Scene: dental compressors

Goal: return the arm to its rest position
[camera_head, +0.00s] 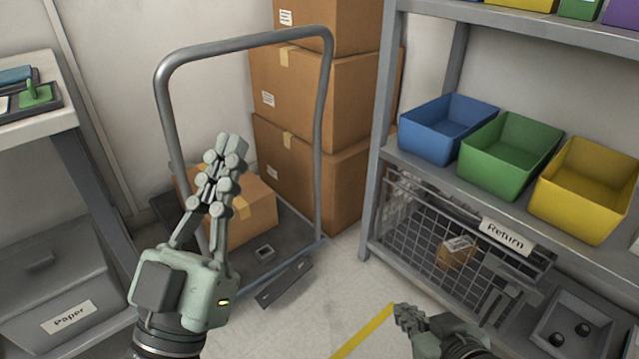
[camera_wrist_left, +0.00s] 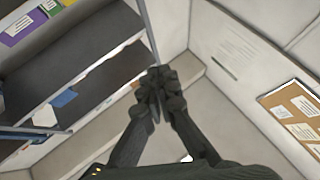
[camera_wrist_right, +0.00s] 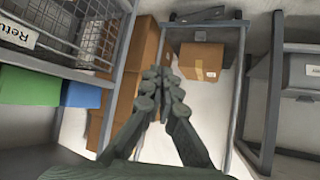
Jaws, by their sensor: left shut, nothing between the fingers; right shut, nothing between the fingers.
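My left gripper (camera_head: 222,168) is raised in front of the hand cart in the head view, its fingers together and empty. It also shows shut in the left wrist view (camera_wrist_left: 158,88), with a shelf and a wall beyond it. Neither gripper visibly touches anything.
A hand cart (camera_head: 322,120) carries a cardboard box (camera_head: 250,215); stacked boxes (camera_head: 310,95) stand behind. At right, a shelf holds blue (camera_head: 445,128), green (camera_head: 510,155) and yellow (camera_head: 585,190) bins above a wire "Return" basket (camera_head: 415,235). A "Paper" bin (camera_head: 50,290) stands left.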

